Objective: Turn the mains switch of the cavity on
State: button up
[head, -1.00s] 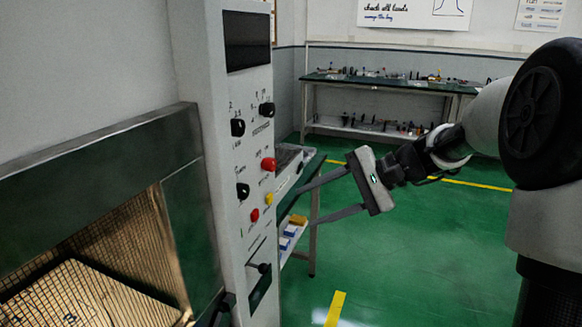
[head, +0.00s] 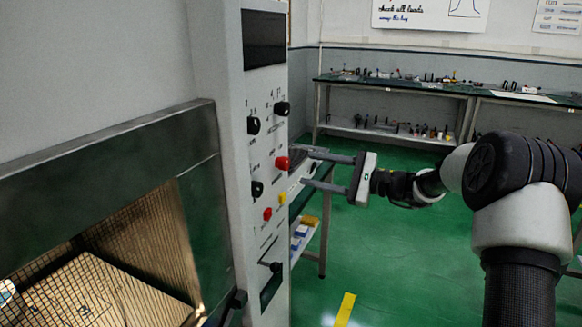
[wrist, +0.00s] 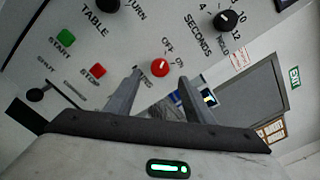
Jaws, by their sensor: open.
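The mains switch is a red round knob (wrist: 160,67) with a white pointer mark on the pale control panel. OFF and ON labels stand beside it in the wrist view. It also shows in the head view as a red knob (head: 282,163) on the panel front. My gripper (head: 308,168) is open and empty, its fingers pointing left at the panel near the red knob. In the wrist view my gripper (wrist: 160,75) has one fingertip on each side of the knob. Whether the fingers reach the knob or touch the panel I cannot tell.
Black knobs (head: 283,108) sit above and below the switch. The open cavity (head: 110,280) is at left. A green bench (head: 322,180) stands behind the panel; green floor is clear at right.

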aim_at(288, 165)
jog(key=x, duration=0.7)
jog(key=shift+a, duration=0.15)
jog(key=c, duration=1)
jog(key=shift+c, duration=0.2)
